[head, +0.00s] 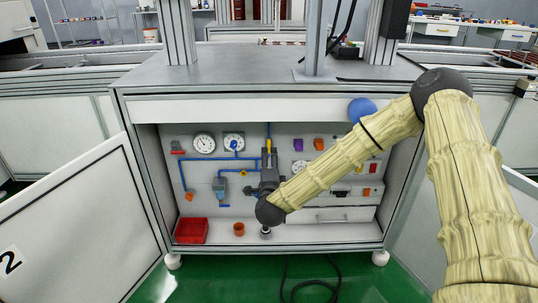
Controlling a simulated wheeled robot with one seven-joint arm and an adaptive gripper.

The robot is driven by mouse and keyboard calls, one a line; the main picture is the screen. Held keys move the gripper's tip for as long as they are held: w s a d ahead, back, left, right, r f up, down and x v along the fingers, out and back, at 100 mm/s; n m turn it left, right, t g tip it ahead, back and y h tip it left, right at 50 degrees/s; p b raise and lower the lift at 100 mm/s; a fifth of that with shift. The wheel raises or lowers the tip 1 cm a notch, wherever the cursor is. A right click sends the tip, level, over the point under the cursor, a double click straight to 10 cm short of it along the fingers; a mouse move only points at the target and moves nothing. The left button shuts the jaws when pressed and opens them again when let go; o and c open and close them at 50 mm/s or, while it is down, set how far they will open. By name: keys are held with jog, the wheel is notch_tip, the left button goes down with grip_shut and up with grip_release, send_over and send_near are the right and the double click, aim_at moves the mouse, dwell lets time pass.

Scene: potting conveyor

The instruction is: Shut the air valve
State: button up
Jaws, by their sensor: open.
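An open cabinet under the bench shows a back panel (205,172) with blue air pipes (218,158), gauges and fittings. A small yellow upright part (269,146) stands by the pipes at mid panel, and a red handle-like part (177,147) is at the panel's left. I cannot tell for certain which is the air valve. My arm reaches in from the right.
A red bin (191,230) and an orange cup (239,229) stand on the cabinet floor. A white door (85,225) hangs open at left. A drawer (338,214) sits at lower right.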

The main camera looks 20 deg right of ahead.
aim_at(269, 147)
jog(key=b+x, duration=0.3)
jog(key=x, duration=0.8)
jog(key=shift+s, duration=0.1)
jog(key=shift+c, duration=0.4)
jog(key=c, duration=1)
